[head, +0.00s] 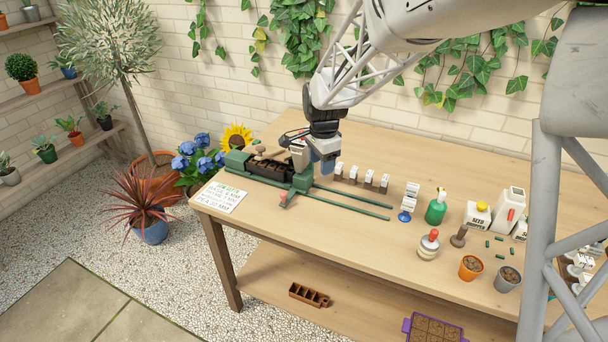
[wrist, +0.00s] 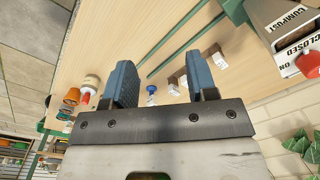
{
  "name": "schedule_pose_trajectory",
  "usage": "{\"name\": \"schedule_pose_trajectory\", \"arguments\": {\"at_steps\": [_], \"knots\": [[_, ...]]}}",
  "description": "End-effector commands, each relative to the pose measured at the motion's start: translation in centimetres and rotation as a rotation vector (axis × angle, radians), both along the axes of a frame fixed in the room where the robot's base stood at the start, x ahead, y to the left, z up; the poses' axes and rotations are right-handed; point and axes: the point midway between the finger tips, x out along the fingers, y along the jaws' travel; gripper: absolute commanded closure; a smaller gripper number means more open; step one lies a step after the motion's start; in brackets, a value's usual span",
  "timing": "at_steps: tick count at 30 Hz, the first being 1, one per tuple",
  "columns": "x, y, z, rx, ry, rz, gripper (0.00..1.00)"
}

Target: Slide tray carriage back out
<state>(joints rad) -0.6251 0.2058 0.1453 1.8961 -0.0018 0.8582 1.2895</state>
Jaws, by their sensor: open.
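The potting station stands at the left end of the bench, with a green frame and a dark tray section (head: 268,168). Two green rails (head: 345,204) run from it to the right along the bench; they are bare there. A green piece with a red knob (head: 284,196) sits at the front of the station where the rails begin. My gripper (head: 327,168) is above the bench just right of the station, partly hiding it. In the wrist view its blue fingers (wrist: 162,88) are apart with nothing between them. The rails (wrist: 183,40) also show there, beyond the fingers.
The compost hopper (wrist: 292,30) with a red knob is at the wrist view's upper right. Several small labelled blocks (head: 369,180) stand behind the rails. A green bottle (head: 436,208), pots (head: 471,267) and a seed hopper (head: 477,215) stand farther right. A label card (head: 222,197) lies front left.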

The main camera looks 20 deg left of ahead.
Motion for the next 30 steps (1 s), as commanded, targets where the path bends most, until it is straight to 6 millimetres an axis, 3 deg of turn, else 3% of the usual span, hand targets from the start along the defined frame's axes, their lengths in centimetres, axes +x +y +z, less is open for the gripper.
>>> {"name": "schedule_pose_trajectory", "arguments": {"at_steps": [1, 6, 12, 18, 30], "knots": [[0.1, 1.7, -1.1, -0.003, 0.006, -0.01, 0.47], [0.2, 6.6, -4.0, -0.01, 0.019, -0.06, 0.47], [0.0, 10.7, -6.5, -0.016, 0.028, -0.104, 0.47], [-0.2, 12.1, -7.4, -0.018, 0.03, -0.122, 0.47], [-0.2, 12.1, -7.5, -0.018, 0.031, -0.123, 0.47]]}}
